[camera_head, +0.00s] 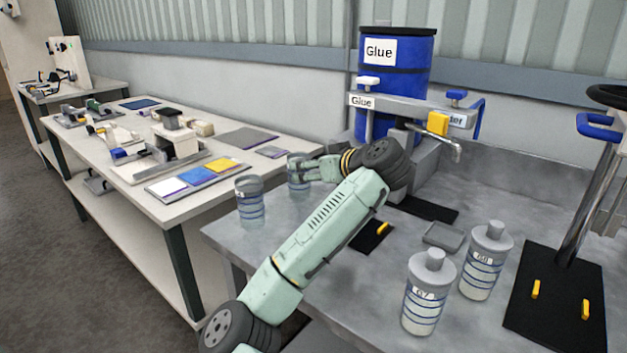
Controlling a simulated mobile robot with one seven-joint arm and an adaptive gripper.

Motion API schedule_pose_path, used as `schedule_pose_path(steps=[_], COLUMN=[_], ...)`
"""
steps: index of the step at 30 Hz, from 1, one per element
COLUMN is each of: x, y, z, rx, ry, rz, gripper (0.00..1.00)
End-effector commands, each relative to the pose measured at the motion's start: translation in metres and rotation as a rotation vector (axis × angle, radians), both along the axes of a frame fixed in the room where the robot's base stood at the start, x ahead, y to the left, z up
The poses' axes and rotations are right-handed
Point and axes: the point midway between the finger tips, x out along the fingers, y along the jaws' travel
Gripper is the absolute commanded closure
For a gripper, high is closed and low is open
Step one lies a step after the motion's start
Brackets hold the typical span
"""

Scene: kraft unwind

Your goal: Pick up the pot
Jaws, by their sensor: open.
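Several striped pots stand on the grey bench. Two pots without visible lids are at its left edge: one (250,203) in front and one (297,187) farther back. Two lidded pots, marked G7 (424,300) and G8 (483,268), stand at the front right. My gripper (303,169) is open, at the end of my green arm, and reaches left at the back left pot. Its fingers overlap the upper part of that pot in the picture. I cannot tell whether they are around it or touching it.
A blue glue drum (397,80) stands at the back behind a grey dispenser bar (400,107) with a yellow part. A small grey tray (443,237) lies mid-bench. A black mat (530,310) and metal post are at right. A long worktable (180,210) with fixtures is at left.

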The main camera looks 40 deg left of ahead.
Motion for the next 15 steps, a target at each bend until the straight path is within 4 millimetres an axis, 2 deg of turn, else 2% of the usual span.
schedule_pose_path(steps=[3, 10, 15], x=[0.006, 0.013, 0.022], y=[0.017, 0.032, 0.055], z=[-0.005, -0.010, -0.017], rx=[0.000, 0.001, 0.002], ry=[0.002, 0.001, 0.002], rz=[0.000, -0.003, -0.001], gripper=[0.31, 0.31, 0.31])
